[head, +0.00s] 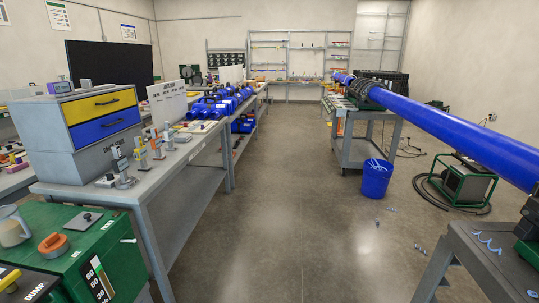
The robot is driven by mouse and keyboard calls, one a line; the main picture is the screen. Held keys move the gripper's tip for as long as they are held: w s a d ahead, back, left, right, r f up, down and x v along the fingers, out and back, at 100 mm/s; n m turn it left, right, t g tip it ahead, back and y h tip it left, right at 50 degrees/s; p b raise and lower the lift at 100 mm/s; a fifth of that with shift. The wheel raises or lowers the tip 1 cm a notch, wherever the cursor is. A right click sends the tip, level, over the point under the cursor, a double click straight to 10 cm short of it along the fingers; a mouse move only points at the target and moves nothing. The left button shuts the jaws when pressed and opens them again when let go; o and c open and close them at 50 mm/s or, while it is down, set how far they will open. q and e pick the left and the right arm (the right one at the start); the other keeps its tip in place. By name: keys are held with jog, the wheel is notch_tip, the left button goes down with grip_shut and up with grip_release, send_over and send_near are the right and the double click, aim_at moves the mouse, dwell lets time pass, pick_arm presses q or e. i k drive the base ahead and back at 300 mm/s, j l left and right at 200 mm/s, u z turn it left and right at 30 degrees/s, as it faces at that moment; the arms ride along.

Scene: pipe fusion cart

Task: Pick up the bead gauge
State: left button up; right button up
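I cannot tell for certain which item is the bead gauge. Several small upright gauge-like tools stand in a row on the left grey workbench (184,160), in front of the two-drawer box. The nearest is a grey upright tool (122,168) on a round base, close to the bench's near end. Behind it stand a yellow-and-grey tool (141,156) and another small upright tool (157,147). They are too small to read. Neither of my grippers is in view.
A grey box with yellow and blue drawers (100,118) stands on the bench. A green cabinet (118,258) is at near left. A long blue pipe (450,134) crosses the right side. A blue bucket (376,178) stands on the floor.

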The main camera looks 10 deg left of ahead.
aim_at(168, 134)
jog(key=i+u, duration=0.2)
jog(key=i, duration=0.35)
jog(key=i+u, duration=0.15)
jog(key=i, duration=0.35)
jog(key=i+l+u, duration=0.2)
jog(key=i, duration=0.35)
jog(key=i+l+u, duration=0.15)
jog(key=i, duration=0.35)
jog(key=i+l+u, duration=0.2)
jog(key=i, duration=0.35)
jog(key=i+l+u, duration=0.15)
jog(key=i+l, duration=0.2)
jog(key=i, duration=0.1)
